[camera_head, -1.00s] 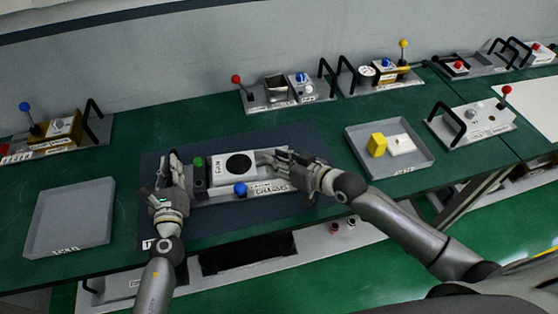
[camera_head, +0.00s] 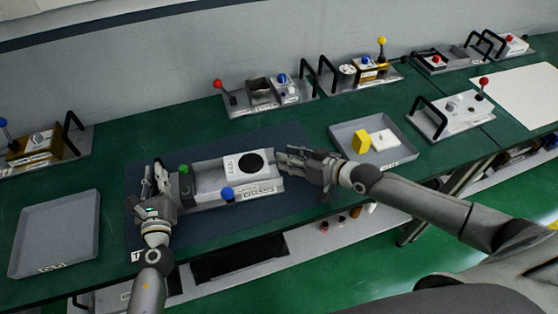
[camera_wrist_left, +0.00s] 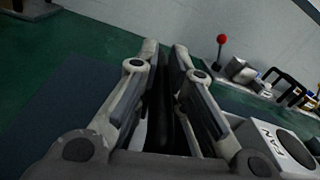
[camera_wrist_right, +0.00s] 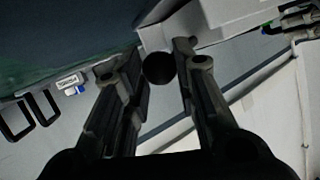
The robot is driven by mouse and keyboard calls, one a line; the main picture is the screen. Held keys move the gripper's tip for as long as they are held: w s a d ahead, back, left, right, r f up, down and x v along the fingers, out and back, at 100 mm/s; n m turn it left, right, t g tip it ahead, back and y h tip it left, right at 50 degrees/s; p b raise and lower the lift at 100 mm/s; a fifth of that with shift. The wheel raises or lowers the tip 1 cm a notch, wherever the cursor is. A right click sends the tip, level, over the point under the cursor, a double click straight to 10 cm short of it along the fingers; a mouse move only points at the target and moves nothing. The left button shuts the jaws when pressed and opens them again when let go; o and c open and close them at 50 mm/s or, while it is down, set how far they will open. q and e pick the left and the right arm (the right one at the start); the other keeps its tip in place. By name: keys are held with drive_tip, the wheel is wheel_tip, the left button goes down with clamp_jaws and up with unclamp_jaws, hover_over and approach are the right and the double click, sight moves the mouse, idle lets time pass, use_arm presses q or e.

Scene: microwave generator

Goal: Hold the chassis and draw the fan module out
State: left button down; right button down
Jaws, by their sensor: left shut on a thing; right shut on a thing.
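The grey chassis (camera_head: 258,189) sits on the dark mat, with a green knob at its left and a blue knob (camera_head: 228,194) at its front. The white fan module (camera_head: 235,166) with its black round fan lies in it, with a gap at its left end. The module's FAN label shows in the left wrist view (camera_wrist_left: 283,143). My left gripper (camera_head: 160,178) is shut on a dark upright bar (camera_wrist_left: 165,110) at the chassis's left end. My right gripper (camera_head: 287,158) is at the right end, shut on the module's dark round knob (camera_wrist_right: 159,68).
An empty grey tray (camera_head: 55,245) stands at the left. Another tray (camera_head: 345,137), holding a yellow block (camera_head: 362,141) and a white block, stands at the right. Several other units with handles and coloured levers line the back.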

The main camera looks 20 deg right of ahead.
use_arm(q)
drive_tip(key=shift+s+a+f, duration=0.1)
drive_tip(key=shift+a+f, duration=0.15)
drive_tip(key=shift+f, duration=0.2)
use_arm(e)
drive_tip(key=shift+w+d, duration=0.1)
drive_tip(key=shift+d, duration=0.4)
drive_tip(key=c, duration=1.1)
unclamp_jaws()
drive_tip(key=shift+d, duration=0.1)
drive_tip(key=shift+c, duration=0.2)
use_arm(q)
drive_tip(key=shift+d, duration=0.15)
use_arm(e)
drive_tip(key=v, duration=1.2)
drive_tip(key=shift+s, duration=0.25)
